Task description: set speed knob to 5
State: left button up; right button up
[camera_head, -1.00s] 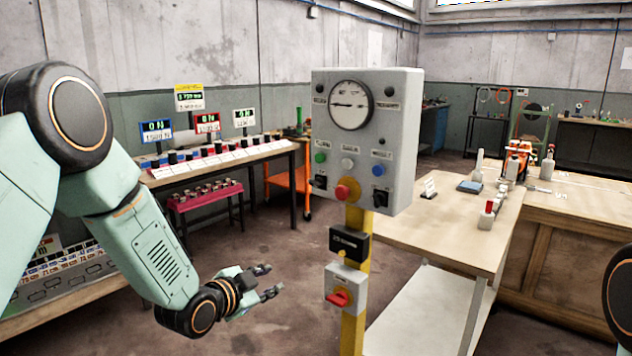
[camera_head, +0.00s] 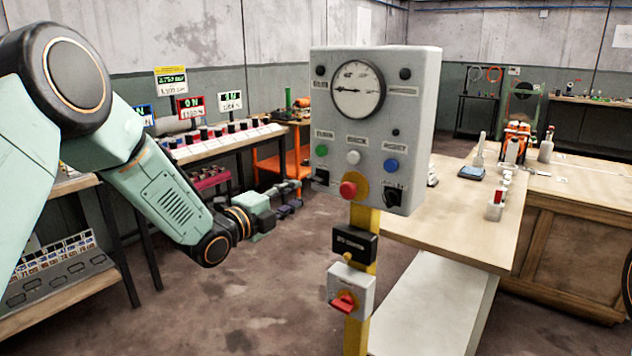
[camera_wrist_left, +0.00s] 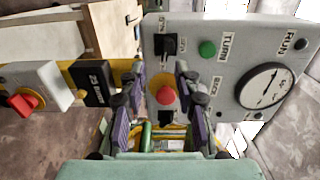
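A grey control box (camera_head: 425,120) on a yellow post has a round dial (camera_head: 358,90), coloured buttons and two black knobs low on its face, one at left (camera_head: 321,177) and one at right (camera_head: 392,196). Their labels are too small to read, so I cannot tell which is the speed knob. In the left wrist view the left black knob (camera_wrist_left: 165,45) shows beside a green button. My left gripper (camera_head: 292,196) is open and empty, in front of and left of the box. In the wrist view the red button (camera_wrist_left: 165,96) appears between its fingers (camera_wrist_left: 157,95), which look apart from it. My right gripper is out of view.
A red mushroom button (camera_head: 348,189) juts from the box's lower edge. A black box (camera_head: 354,244) and a red switch (camera_head: 344,302) sit below on the post. A wooden bench (camera_head: 455,225) stands behind at right. Open floor (camera_head: 260,300) lies left of the post.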

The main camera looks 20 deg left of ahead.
aim_at(314, 181)
pick_arm(q)
jog(key=w, duration=0.2)
jog(key=w+d+m, duration=0.1)
jog(key=w, duration=0.1)
jog(key=w+d+r+m, duration=0.1)
jog(key=w, duration=0.1)
jog(key=shift+d+b, duration=0.2)
jog(key=shift+b, duration=0.1)
jog(key=shift+w+d+f, duration=0.15)
jog(key=shift+w+f, duration=0.1)
jog(key=shift+w, duration=0.25)
jog(key=shift+s+r, duration=0.1)
jog(key=shift+s, duration=0.1)
jog(key=shift+c, duration=0.4)
jog(key=shift+r, duration=0.1)
jog(key=shift+c, duration=0.9)
jog(key=shift+w, duration=0.1)
grip_shut()
